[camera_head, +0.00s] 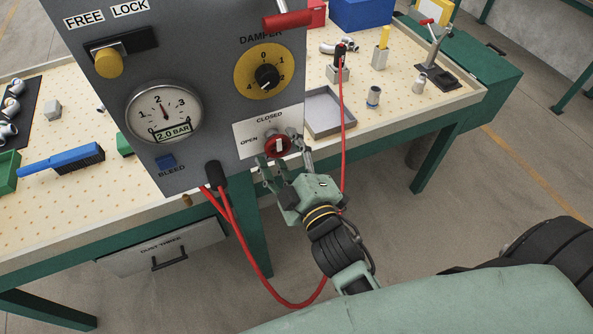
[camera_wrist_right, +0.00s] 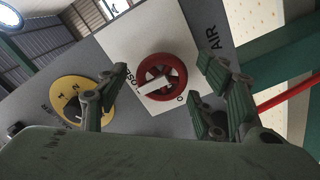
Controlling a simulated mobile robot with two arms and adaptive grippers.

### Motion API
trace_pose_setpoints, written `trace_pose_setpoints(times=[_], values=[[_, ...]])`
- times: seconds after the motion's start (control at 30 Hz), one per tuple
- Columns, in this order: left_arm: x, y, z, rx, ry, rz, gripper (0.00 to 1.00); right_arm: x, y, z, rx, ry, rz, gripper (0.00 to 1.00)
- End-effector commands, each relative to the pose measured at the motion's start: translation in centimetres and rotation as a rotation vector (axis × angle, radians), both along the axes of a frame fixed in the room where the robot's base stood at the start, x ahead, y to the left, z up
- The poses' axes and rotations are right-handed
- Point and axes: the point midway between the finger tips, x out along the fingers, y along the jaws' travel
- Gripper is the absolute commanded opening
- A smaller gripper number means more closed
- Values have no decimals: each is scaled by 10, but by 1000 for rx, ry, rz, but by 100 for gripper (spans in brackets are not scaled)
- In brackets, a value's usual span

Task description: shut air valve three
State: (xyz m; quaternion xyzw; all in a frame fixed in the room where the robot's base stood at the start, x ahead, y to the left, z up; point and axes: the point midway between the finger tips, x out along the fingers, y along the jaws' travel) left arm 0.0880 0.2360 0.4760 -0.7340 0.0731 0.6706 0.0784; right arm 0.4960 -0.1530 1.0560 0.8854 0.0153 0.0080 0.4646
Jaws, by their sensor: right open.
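The air valve is a round red wheel (camera_head: 278,146) with a white bar, on a white plate (camera_head: 246,130) low on the grey panel. CLOSED is printed above it and OPEN to its left. The bar stands nearly upright, roughly in line with CLOSED. In the right wrist view the red wheel (camera_wrist_right: 162,70) lies between my fingers, its white bar almost level. My right gripper (camera_head: 282,156) is open in front of the wheel, with fingers on either side; I cannot tell whether they touch it. No number three is readable by the valve. My left gripper is out of view.
Above the valve is the yellow damper dial (camera_head: 258,82); to the left are a gauge (camera_head: 164,111) and a blue bleed button (camera_head: 166,162). A red hose (camera_head: 224,205) hangs below the panel. A grey tray (camera_head: 325,125) stands behind on the pegboard table.

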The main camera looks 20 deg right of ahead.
Motion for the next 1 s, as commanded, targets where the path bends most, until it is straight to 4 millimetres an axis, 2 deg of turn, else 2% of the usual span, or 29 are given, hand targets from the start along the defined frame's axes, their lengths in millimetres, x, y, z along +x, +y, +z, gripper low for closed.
trace_pose_setpoints(times=[0.1, 0.3, 0.5, 0.7, 1.0], values=[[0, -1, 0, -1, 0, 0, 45, -26, -1, -2, 3, 5, -2, 61], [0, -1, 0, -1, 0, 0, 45, -64, -3, -1, 2, 4, -4, 61], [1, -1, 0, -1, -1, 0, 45, -88, -4, 0, 2, 1, -3, 61], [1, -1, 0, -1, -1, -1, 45, -96, -4, 1, 0, -1, -2, 61], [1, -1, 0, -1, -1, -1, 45, -96, -4, 1, 0, -2, -1, 61]])
